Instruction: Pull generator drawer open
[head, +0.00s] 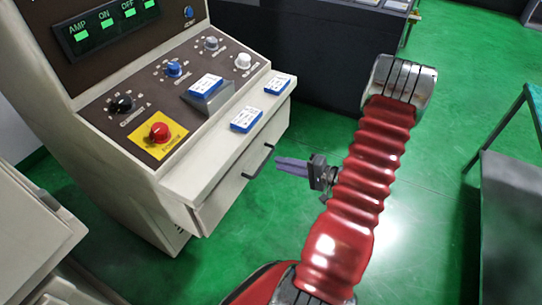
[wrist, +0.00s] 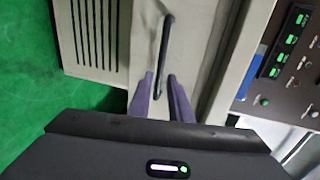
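The generator drawer (head: 228,180) is a beige front under the sloping control panel of the cabinet. No open gap shows around it. It has a dark bar handle (head: 258,162), which also shows in the wrist view (wrist: 166,45). My gripper (head: 279,164) is just right of the handle in the head view, its purple-grey fingers pointing at the drawer front. In the wrist view my gripper's fingers (wrist: 161,82) are apart, with the lower end of the handle in the picture between them. Nothing is held. I cannot tell if the tips reach around the bar.
The cabinet's ledge (head: 185,180) juts out above the drawer and carries blue-and-white boxes (head: 246,119). A red button (head: 159,132) sits on the panel. A beige cabinet (head: 30,235) stands at left and a dark table (head: 510,190) at right. Green floor (head: 430,230) is clear.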

